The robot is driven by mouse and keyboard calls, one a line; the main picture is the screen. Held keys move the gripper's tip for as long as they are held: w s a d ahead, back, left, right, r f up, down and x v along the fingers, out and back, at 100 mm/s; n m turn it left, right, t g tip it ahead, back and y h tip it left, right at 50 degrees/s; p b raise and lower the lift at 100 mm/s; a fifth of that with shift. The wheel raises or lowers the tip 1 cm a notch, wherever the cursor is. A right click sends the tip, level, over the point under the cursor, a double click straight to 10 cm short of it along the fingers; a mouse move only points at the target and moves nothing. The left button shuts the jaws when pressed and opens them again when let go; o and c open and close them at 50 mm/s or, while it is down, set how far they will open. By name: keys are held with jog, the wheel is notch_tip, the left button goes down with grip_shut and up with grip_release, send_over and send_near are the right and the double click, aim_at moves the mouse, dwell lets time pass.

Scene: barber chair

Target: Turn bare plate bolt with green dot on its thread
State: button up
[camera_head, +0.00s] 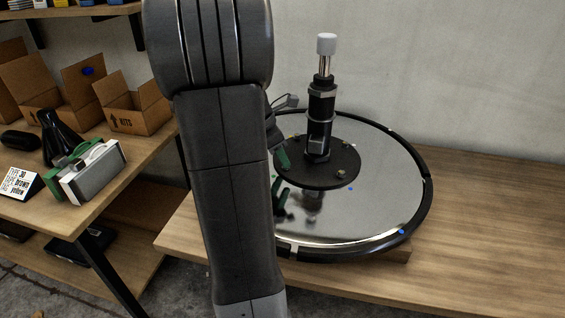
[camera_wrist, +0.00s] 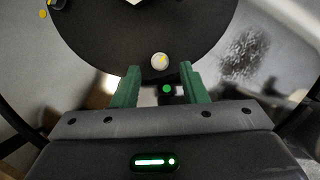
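My gripper (camera_head: 283,158) has green fingers and is at the left edge of the black plate (camera_head: 335,178), partly hidden by my arm. In the wrist view, the fingers are apart, with open space between the tips (camera_wrist: 160,67). A green dot (camera_wrist: 167,88) shows just beyond the plate edge, between the fingers. I cannot tell whether it is on a thread. Another bolt (camera_head: 341,174) stands at the plate's front right.
A black column (camera_head: 321,110) with a white cap rises from the plate. A shiny disc (camera_head: 385,200) with a black rim lies under the plate on a wooden table (camera_head: 490,220). Blue and yellow dots mark the disc. Boxes (camera_head: 135,105) stand on the left shelf.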

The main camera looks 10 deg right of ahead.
jog(key=shift+x, duration=1.15)
grip_shut()
jog(key=shift+r, duration=0.15)
